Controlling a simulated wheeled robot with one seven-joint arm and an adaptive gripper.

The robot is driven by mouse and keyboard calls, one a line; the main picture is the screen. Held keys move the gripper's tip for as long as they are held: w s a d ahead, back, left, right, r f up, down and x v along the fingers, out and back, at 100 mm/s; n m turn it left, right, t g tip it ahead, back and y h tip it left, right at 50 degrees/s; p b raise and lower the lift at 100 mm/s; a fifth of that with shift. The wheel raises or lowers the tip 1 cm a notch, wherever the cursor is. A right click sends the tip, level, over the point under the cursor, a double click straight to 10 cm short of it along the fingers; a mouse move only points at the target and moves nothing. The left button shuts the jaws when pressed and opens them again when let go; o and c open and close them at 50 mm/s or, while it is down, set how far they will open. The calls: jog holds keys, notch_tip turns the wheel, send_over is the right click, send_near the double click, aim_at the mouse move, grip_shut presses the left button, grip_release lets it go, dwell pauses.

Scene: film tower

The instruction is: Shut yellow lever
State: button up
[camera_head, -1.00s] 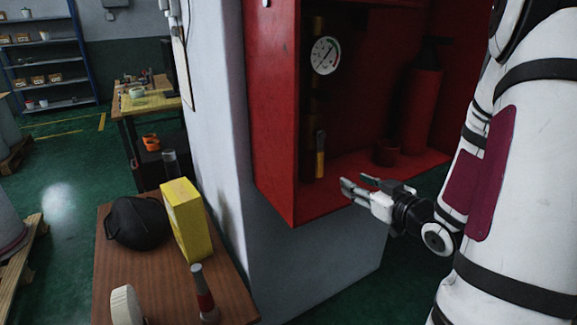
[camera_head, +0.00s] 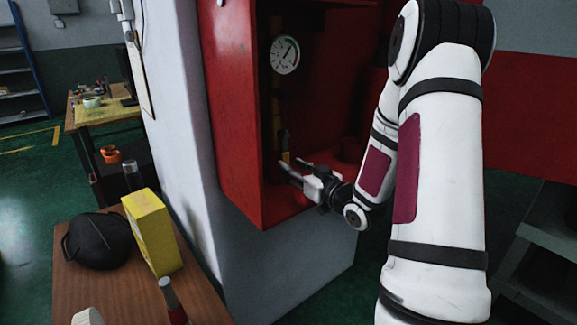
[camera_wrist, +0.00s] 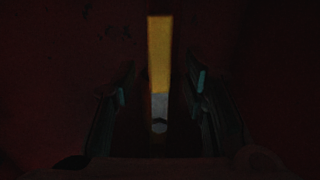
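The yellow lever (camera_head: 285,157) hangs on the pipe below a round gauge inside the red cabinet. In the wrist view the lever (camera_wrist: 160,55) stands upright in the middle, yellow above and grey at its lower end. My gripper (camera_head: 292,172) reaches into the cabinet at the lever's lower part. In the wrist view my gripper (camera_wrist: 160,88) is open, with one finger on each side of the lever and a gap on both sides. The wrist view is very dark, and how deep the lever sits between the fingers is hard to tell.
The red cabinet (camera_head: 237,120) has a side wall left of my gripper and a floor under it. The white gauge (camera_head: 285,55) is above the lever. A wooden table (camera_head: 85,285) at the lower left holds a yellow box (camera_head: 150,232) and a black bag-like thing (camera_head: 97,240).

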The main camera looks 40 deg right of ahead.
jog(key=shift+w, duration=1.25)
grip_shut()
